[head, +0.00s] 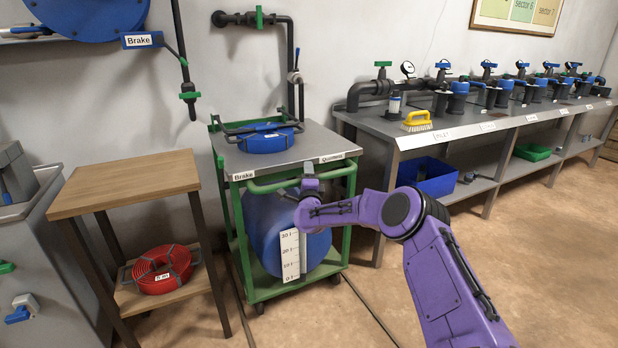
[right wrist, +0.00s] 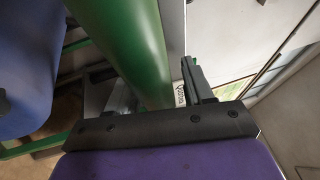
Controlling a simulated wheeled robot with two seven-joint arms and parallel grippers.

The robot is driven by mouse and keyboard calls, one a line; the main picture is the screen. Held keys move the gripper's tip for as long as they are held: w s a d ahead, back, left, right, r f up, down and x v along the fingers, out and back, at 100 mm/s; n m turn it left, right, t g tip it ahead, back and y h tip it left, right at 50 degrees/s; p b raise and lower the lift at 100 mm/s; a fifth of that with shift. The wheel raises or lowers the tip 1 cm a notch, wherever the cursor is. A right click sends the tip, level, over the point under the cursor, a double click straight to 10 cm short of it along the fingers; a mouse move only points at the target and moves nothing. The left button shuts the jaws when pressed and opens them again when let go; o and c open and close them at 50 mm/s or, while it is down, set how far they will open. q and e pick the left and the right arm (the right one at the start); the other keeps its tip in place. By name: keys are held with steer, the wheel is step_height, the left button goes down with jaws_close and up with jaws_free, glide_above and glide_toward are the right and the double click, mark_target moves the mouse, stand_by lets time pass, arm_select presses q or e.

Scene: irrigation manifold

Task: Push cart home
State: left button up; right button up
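The cart (head: 246,213) has a green frame, a grey top and a blue barrel (head: 262,232) with a white litre scale. It stands against the back wall beside the bench, with "Brake" and "Quinuma"-like labels on its front edge. My right gripper (head: 309,187) is at the green front handle (head: 268,186). In the right wrist view the handle (right wrist: 135,45) runs between the two fingers of my gripper (right wrist: 155,95). A narrow gap seems to show beside the right finger, so I cannot tell whether they clamp the bar. My left gripper is out of view.
A wooden side table (head: 125,182) with a red hose coil (head: 162,270) stands left of the cart. A long grey bench (head: 465,118) with valves stands to the right. Dark lines (head: 368,312) run along the floor from the cart. The floor at right is open.

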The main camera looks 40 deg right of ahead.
steer(key=p+v, duration=0.2)
steer(key=v, duration=0.8)
steer(key=shift+s, duration=0.4)
steer(key=shift+a, duration=0.15)
steer(key=s+a+f+n+g+y, duration=0.1)
steer(key=s+a+f+n+y, duration=0.25)
steer(key=f, duration=0.25)
steer(key=s+a+f+n+g+y, duration=0.2)
steer(key=a+f+n, duration=0.25)
steer(key=f, duration=0.25)
steer(key=s+a+f+n+g+y, duration=0.1)
steer(key=s+a+f+n+g, duration=0.3)
steer(key=s+f, duration=0.55)
steer(key=s+a+f+n+g+y, duration=0.25)
steer(key=s+a+f, duration=0.3)
steer(key=s, duration=0.65)
steer(key=s+f+n+g, duration=0.2)
steer(key=s, duration=0.7)
steer(key=s+f+n+g, duration=0.2)
steer(key=s+n, duration=0.1)
steer(key=s, duration=0.5)
step_height(320, 180, up, 21)
steer(key=p, duration=2)
steer(key=shift+w+f+h, duration=0.15)
steer(key=shift+w+h, duration=0.05)
steer(key=shift+h, duration=0.2)
